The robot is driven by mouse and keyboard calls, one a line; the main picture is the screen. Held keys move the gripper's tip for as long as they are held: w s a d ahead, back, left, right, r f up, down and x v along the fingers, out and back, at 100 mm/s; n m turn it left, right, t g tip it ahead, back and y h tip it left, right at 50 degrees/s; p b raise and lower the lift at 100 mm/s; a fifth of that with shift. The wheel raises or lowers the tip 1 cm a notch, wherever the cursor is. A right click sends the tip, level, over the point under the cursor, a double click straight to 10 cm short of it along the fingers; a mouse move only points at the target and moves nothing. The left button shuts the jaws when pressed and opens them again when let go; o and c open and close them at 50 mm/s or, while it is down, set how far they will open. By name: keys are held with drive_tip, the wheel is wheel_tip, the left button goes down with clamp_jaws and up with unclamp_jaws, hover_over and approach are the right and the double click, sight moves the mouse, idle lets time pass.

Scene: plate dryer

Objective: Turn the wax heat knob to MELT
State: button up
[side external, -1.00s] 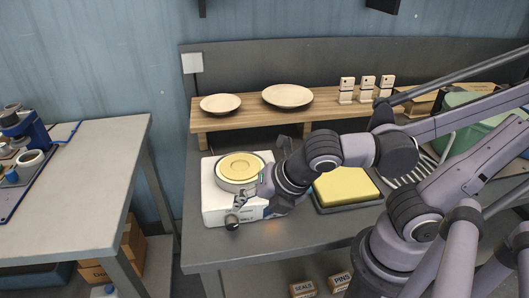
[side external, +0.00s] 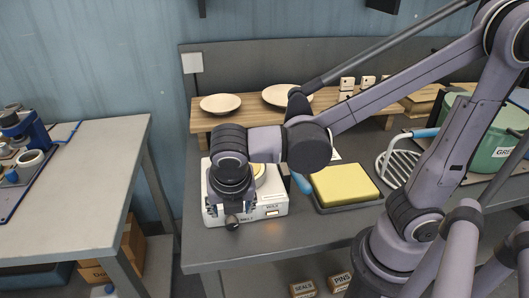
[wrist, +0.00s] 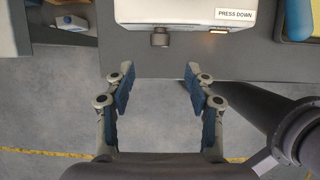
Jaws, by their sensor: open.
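The wax heater (side external: 265,210) is a white box on the bench's front left, with the yellow wax pot (side external: 262,174) on top, partly hidden by my wrist. Its dark heat knob (side external: 232,221) sticks out of the front face. Small lettering beside it seems to read MELT; the pointer's setting cannot be made out. In the wrist view the knob (wrist: 160,39) is at the heater's front edge, ahead of my gripper (wrist: 157,78) and roughly centred between its fingers. My gripper is open and empty, with a gap to the knob.
A glowing indicator (side external: 271,212) is on the heater front. A yellow block in a dark tray (side external: 348,208) lies to the right. A wooden shelf (side external: 250,120) with plates (side external: 220,103) stands behind. Open floor (wrist: 60,110) lies before the bench edge.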

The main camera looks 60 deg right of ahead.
sight(232, 223)
drive_tip(key=shift+x, duration=5.45)
clamp_jaws()
